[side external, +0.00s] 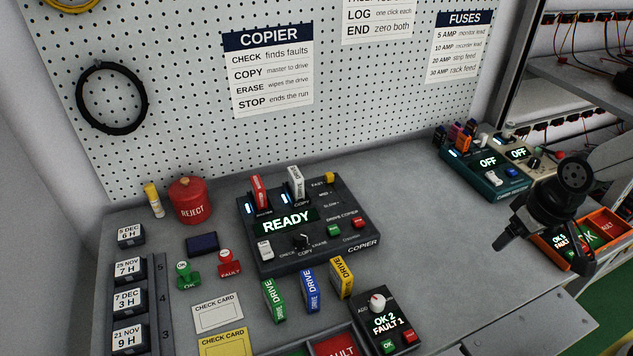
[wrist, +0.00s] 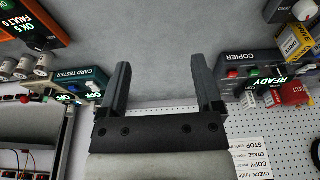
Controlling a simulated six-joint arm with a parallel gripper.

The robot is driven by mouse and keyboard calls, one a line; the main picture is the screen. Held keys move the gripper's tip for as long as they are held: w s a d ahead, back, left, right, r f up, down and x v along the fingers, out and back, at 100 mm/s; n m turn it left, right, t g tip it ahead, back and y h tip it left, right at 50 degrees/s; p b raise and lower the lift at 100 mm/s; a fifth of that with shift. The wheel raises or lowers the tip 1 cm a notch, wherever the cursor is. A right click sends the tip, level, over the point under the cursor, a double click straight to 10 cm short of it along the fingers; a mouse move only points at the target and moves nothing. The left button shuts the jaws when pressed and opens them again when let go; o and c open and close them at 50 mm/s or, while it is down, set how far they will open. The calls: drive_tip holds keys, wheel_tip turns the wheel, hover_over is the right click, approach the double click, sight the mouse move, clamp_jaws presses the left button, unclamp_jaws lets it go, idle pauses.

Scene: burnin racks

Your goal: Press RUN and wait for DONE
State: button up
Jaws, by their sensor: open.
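The dark copier (side external: 365,213) sits at the middle of the bench, its display (side external: 286,222) lit with READY. A red drive (side external: 259,191) and a white drive (side external: 296,183) stand upright in its top. A green button (side external: 334,230) and a red button (side external: 358,223) are on its right side; their small labels are hard to read. A black knob (side external: 303,241) is near CHECK, COPY and ERASE; its setting is unclear. My gripper (side external: 540,250) is open and empty, well right of the copier. In the wrist view, the copier (wrist: 236,72) appears upside down, right of my gripper (wrist: 160,62).
Loose drives (side external: 312,289) stand before the copier. An OK/FAULT counter box (side external: 377,303) stands at the front. Red and green stamps (side external: 229,262) and a red reject can (side external: 190,200) are left. Testers (side external: 483,175) stand back right. Bare bench lies between copier and gripper.

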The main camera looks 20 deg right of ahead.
clamp_jaws()
idle(1.8)
